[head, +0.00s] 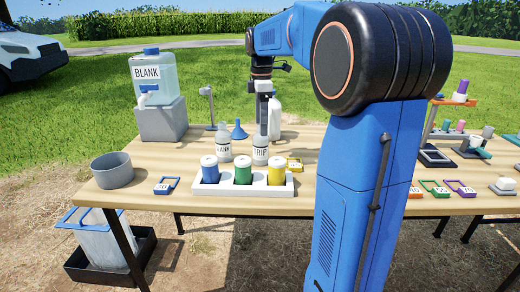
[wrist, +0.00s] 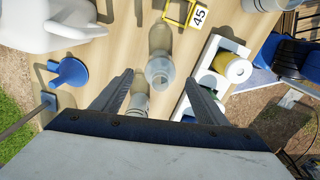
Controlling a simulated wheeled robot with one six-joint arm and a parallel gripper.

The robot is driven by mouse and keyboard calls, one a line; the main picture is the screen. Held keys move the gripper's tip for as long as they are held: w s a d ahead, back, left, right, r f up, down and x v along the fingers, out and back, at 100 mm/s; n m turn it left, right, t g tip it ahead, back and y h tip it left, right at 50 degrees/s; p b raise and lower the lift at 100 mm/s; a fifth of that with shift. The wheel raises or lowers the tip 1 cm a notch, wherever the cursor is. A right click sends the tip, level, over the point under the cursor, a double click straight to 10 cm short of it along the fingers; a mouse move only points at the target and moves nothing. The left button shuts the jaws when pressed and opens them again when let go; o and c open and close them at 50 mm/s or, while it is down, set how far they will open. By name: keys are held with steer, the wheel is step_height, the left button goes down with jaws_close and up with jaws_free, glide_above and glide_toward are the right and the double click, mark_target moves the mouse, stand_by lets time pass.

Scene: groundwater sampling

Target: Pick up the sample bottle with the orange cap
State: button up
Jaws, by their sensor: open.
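I see no bottle with an orange cap in either view. Two clear bottles with pale grey caps stand on the table, the BLANK bottle (head: 223,148) and the TRIP bottle (head: 260,151). In the wrist view the TRIP bottle (wrist: 160,72) shows between the tips of my gripper (wrist: 160,78), which is open and empty above the table. The other bottle (wrist: 138,106) is partly hidden beyond my gripper's body. In the head view my gripper (head: 263,112) hangs above and behind the TRIP bottle, beside a white jug (head: 275,118); its fingers are hard to make out.
A white rack (head: 205,187) holds three containers with green, blue and yellow bodies. A blue funnel (head: 238,131), a grey bowl (head: 113,172) and a large BLANK water container (head: 153,80) stand left. An orange shelf (head: 455,101) stands right. My arm hides the table's middle right.

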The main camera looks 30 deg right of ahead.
mark_target(261, 153)
step_height(261, 153, down, 12)
steer(key=shift+a+f, duration=0.15)
stand_by(0.5)
steer(key=c, duration=1.1)
